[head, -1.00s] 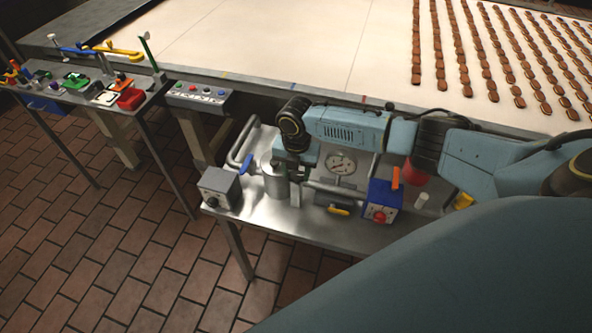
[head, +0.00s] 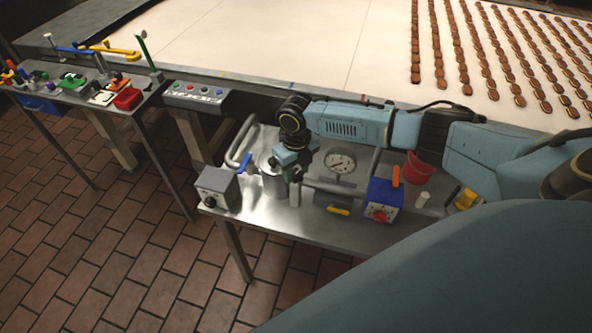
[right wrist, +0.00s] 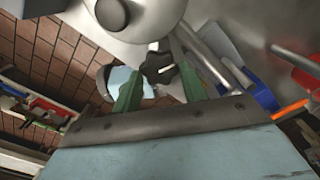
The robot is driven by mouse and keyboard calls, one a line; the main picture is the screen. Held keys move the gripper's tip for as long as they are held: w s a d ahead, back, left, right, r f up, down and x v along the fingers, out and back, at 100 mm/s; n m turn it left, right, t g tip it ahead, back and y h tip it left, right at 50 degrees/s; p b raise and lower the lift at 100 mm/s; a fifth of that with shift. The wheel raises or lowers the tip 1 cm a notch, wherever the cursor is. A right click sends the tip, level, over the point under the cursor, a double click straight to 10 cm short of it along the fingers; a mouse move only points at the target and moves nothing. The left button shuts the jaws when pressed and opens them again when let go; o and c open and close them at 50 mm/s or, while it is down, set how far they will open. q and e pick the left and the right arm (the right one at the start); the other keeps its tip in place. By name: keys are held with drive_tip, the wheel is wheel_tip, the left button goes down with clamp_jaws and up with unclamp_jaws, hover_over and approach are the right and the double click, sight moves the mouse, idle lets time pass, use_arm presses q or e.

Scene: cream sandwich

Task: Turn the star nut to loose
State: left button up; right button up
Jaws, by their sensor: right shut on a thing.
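The black star nut (right wrist: 160,67) shows in the right wrist view, with rounded lobes and a pale mark across it. My right gripper (right wrist: 162,80) has its two green fingers on either side of the nut and is shut on it. In the head view my right gripper (head: 291,174) points down beside the metal canister (head: 271,188) on the steel table and hides the nut there. A big rounded grey metal body (right wrist: 150,12) fills the top of the right wrist view. My left gripper is not in view.
On the steel table stand a grey box with a knob (head: 217,188), a round gauge (head: 341,161), a blue box with a red knob (head: 382,201) and a red bucket (head: 418,168). A bent pipe with a blue handle (head: 244,164) lies behind the canister.

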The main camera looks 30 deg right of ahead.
sight(297, 175)
drive_tip(key=shift+n, duration=0.8)
drive_tip(key=o, duration=1)
drive_tip(key=shift+c, duration=0.2)
wheel_tip(297, 175, up, 14)
drive_tip(key=shift+f+b, duration=0.25)
drive_tip(key=shift+b, duration=0.2)
